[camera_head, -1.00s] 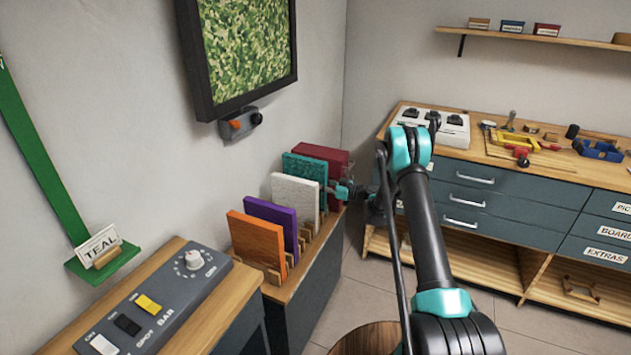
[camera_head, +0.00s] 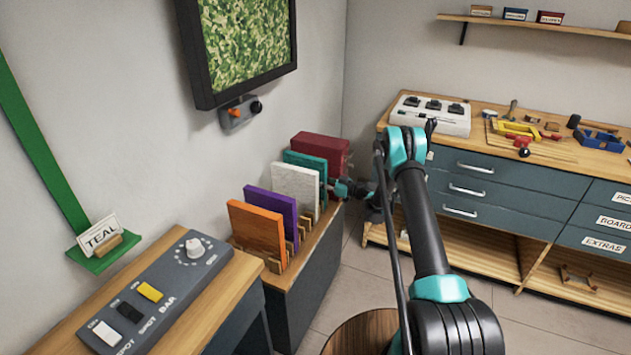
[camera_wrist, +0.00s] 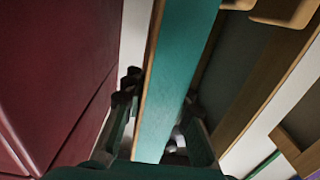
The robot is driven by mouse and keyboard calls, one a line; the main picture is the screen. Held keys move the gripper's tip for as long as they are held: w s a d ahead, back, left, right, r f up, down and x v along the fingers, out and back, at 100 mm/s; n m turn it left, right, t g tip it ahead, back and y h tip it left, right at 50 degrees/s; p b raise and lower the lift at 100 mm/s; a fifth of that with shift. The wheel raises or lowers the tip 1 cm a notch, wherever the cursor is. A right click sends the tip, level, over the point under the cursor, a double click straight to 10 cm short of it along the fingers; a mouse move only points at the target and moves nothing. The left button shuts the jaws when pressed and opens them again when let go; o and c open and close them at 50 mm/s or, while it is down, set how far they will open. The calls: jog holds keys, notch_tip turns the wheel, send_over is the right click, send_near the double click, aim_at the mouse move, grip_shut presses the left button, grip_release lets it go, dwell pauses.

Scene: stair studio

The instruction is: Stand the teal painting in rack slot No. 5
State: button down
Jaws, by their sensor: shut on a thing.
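The teal painting (camera_head: 308,159) stands upright in the rack (camera_head: 322,236), in the row between the white painting and the dark red one. The white painting covers most of its face. Its lower edge and slot number are hidden. My gripper (camera_head: 338,188) is at its right edge, shut on it. In the wrist view the teal painting (camera_wrist: 178,75) runs between the two fingers of my gripper (camera_wrist: 162,108). I cannot tell whether its bottom touches the slot floor.
The white (camera_head: 294,187), purple (camera_head: 270,213), orange (camera_head: 255,232) and dark red (camera_head: 322,149) paintings stand close by in the rack. A control panel (camera_head: 160,295) lies on the front-left bench. A green TEAL-labelled ledge (camera_head: 97,258) is on the wall. A drawer bench (camera_head: 480,185) stands right.

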jog(key=c, duration=1.2)
grip_release()
jog(key=v, duration=1.2)
jog(key=s+d+r+m+g+h, duration=0.1)
jog(key=s+d+r+m+h, duration=0.2)
jog(key=s+r+m+h, duration=0.9)
jog(key=s+d+h, duration=0.1)
jog(key=s+d, duration=0.3)
jog(key=s, duration=0.7)
jog(key=s+d+m+h, duration=0.1)
jog(key=s+d, duration=0.4)
jog(key=s, duration=0.6)
jog(key=s+d+m+h, duration=0.1)
jog(key=s+d+h, duration=0.2)
jog(key=s, duration=0.9)
jog(key=shift+d, duration=1.1)
jog(key=shift+r, duration=0.1)
